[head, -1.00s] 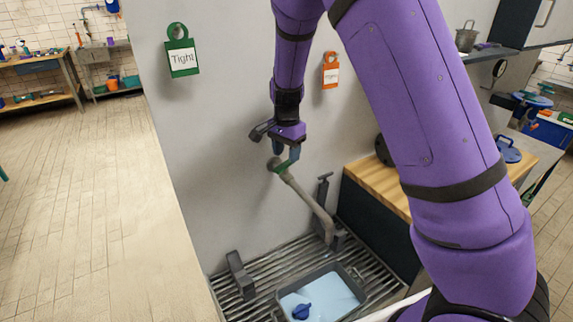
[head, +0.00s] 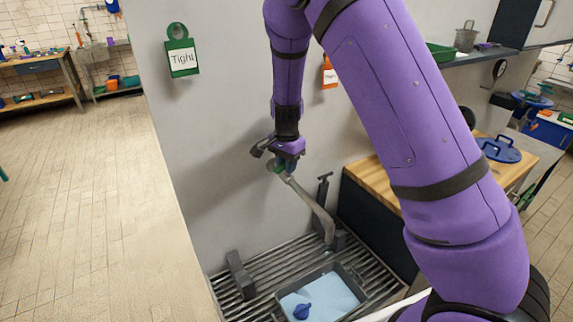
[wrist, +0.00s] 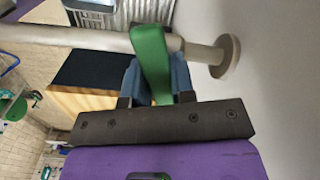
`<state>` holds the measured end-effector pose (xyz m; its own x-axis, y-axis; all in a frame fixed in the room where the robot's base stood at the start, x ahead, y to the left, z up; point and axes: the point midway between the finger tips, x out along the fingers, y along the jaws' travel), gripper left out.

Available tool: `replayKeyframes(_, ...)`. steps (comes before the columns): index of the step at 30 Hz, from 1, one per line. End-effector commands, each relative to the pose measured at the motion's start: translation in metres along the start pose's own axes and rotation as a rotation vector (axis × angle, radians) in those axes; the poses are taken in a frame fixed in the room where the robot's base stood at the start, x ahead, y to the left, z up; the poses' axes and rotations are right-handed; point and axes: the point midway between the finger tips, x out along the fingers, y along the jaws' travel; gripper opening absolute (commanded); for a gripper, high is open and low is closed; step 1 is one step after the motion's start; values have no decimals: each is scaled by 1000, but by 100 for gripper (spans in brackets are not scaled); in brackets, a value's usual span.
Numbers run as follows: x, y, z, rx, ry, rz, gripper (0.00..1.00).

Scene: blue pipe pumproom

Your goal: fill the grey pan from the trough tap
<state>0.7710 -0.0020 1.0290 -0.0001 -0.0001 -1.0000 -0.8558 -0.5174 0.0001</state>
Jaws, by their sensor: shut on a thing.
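The trough tap is a grey pipe (head: 312,204) that slopes down from the wall over the trough. Its green lever (wrist: 150,62) stands between the blue fingers of my gripper (wrist: 157,75) in the wrist view. In the head view my gripper (head: 279,166) is shut on this lever at the wall end of the pipe. The grey pan (head: 306,279) sits on the slatted rack below the tap. It holds pale blue water (head: 330,295) with a dark blue object (head: 302,311) in it. I cannot make out a stream from the spout.
A wooden counter (head: 375,187) is to the right. A green "Tight" tag (head: 182,57) and an orange tag (head: 329,75) hang on the wall. Open tiled floor lies left.

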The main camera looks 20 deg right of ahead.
Motion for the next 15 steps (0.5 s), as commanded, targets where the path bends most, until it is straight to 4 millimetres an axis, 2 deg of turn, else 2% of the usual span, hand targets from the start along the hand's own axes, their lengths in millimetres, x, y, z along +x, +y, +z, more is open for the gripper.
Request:
replayKeyframes(8,0,0,0,-117,-1,0,0)
replayKeyframes(15,0,0,0,-125,0,1,0)
